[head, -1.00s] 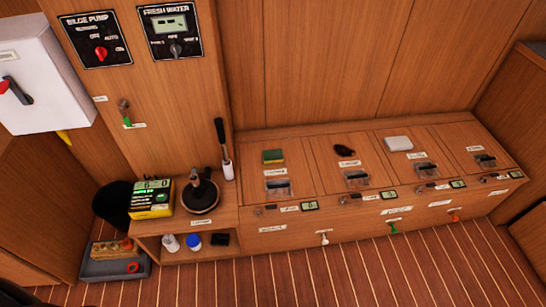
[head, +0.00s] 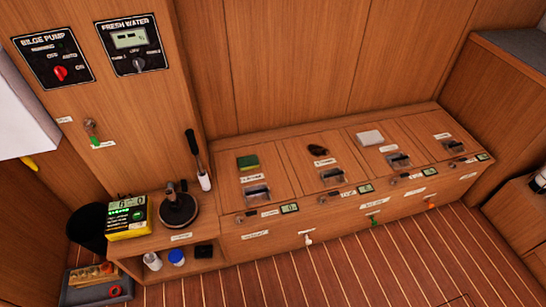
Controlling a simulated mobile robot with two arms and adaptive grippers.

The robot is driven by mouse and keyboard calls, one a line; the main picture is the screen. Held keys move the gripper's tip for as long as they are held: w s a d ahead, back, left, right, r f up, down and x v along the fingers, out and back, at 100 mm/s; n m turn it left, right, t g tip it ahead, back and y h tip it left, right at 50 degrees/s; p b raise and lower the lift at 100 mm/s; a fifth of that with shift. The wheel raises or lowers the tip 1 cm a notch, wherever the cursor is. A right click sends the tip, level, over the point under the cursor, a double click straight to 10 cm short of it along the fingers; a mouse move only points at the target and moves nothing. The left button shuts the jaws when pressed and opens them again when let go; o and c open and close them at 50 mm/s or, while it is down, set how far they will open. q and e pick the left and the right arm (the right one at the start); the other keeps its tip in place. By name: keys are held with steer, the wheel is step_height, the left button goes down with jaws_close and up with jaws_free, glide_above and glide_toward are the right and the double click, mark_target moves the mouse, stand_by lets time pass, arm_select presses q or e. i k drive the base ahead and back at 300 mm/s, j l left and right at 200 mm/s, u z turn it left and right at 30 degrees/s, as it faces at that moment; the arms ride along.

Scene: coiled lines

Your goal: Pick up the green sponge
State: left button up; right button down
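The green sponge (head: 247,162) lies flat on the leftmost lid of the long wooden locker bench (head: 300,176). It sits toward the back of that lid, behind a small label and a recessed metal latch (head: 257,193). Nothing touches it from above. Neither of my grippers shows in the head view.
A dark lump (head: 318,150) and a white block (head: 370,138) lie on neighbouring lids. Left of the bench, a low shelf carries a yellow-black box (head: 128,218) and a round black-based device (head: 179,208). A grey tray (head: 90,292) is on the floor. The striped floor (head: 330,270) in front is clear.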

mark_target(245, 163)
steer(key=i+l+u, duration=0.2)
steer(key=i+l, duration=0.6)
steer(key=l, duration=0.1)
